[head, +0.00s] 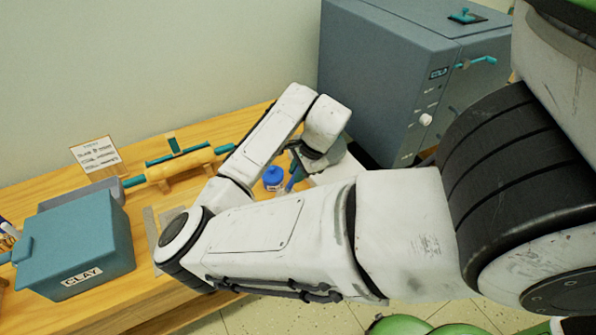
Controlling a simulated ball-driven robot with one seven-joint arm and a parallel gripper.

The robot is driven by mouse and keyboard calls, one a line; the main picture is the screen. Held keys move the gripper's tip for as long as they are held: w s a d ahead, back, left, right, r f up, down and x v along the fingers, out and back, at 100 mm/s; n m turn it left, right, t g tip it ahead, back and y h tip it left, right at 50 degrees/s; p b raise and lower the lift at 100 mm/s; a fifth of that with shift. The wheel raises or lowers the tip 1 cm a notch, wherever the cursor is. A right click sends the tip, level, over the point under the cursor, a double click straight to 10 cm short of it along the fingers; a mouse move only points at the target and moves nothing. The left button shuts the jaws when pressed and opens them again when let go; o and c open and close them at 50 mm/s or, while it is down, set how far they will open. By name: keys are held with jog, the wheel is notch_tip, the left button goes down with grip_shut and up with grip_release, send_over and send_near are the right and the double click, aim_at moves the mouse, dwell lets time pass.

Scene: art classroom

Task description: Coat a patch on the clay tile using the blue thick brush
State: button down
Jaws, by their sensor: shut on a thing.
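My gripper (298,164) is over the wooden table near the grey kiln, partly hidden by my own arm. It is shut on a slim blue thing, which looks like the blue thick brush (294,180), pointing down. The brush tip is hidden behind my forearm. I cannot pick out the clay tile; a white flat surface (332,173) shows beside the gripper, partly covered by my arm. I cannot tell whether the brush touches anything.
A small jar with a blue lid (272,179) stands just left of the brush. A teal CLAY box (75,245), a rolling pin (172,173) and a sign card (96,157) are at the left. The large grey kiln (385,75) stands behind on the right.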

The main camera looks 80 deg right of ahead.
jog(key=shift+r+p, duration=2.15)
jog(key=shift+r, duration=0.6)
